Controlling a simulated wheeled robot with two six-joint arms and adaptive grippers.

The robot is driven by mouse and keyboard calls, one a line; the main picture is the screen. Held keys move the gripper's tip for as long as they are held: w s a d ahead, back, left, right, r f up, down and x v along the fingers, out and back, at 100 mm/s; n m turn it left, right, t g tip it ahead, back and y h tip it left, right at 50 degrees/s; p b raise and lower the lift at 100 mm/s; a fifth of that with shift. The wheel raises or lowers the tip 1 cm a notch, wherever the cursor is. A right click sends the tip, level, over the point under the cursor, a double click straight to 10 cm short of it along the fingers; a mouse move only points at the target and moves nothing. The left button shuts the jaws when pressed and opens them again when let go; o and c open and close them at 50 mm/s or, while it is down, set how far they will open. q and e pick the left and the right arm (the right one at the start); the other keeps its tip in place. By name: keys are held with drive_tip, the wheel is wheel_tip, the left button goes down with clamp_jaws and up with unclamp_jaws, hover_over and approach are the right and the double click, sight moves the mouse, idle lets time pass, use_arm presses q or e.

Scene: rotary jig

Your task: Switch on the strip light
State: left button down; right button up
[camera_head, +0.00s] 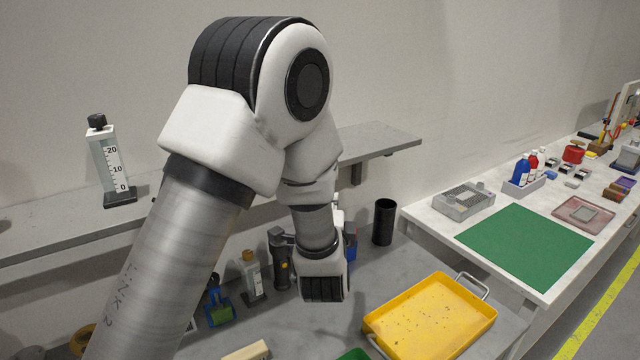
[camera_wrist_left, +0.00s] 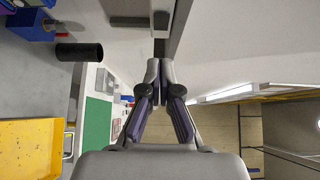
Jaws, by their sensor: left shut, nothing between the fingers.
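I cannot make out the strip light or its switch with certainty in either view. A pale and dark block (camera_wrist_left: 138,21) sits against the shelf (camera_wrist_left: 164,32) at the top of the left wrist view; I cannot tell what it is. My left gripper (camera_wrist_left: 160,66) is shut and empty, its fingertips together just short of the shelf in that picture. In the head view my left arm crosses the middle in front of the shelf (camera_head: 380,138), and its wrist hides the gripper's fingers. My right gripper is in neither view.
A yellow tray (camera_head: 432,318) and a black cup (camera_head: 384,222) stand on the grey bench. Small bottles and tools stand behind my wrist. A gauge block (camera_head: 109,163) stands on the shelf at left. A green mat (camera_head: 524,245) lies on the white table at right.

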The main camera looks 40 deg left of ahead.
use_arm(q)
drive_tip(key=shift+w+a+p, duration=0.35)
drive_tip(key=shift+w+a, duration=0.15)
drive_tip(key=shift+a, duration=0.3)
drive_tip(key=shift+w+a+p, duration=0.35)
drive_tip(key=shift+w+a, duration=0.15)
drive_tip(key=shift+a, duration=0.3)
drive_tip(key=shift+w+a+p, duration=0.35)
drive_tip(key=shift+w+a, duration=0.15)
drive_tip(key=shift+a, duration=0.3)
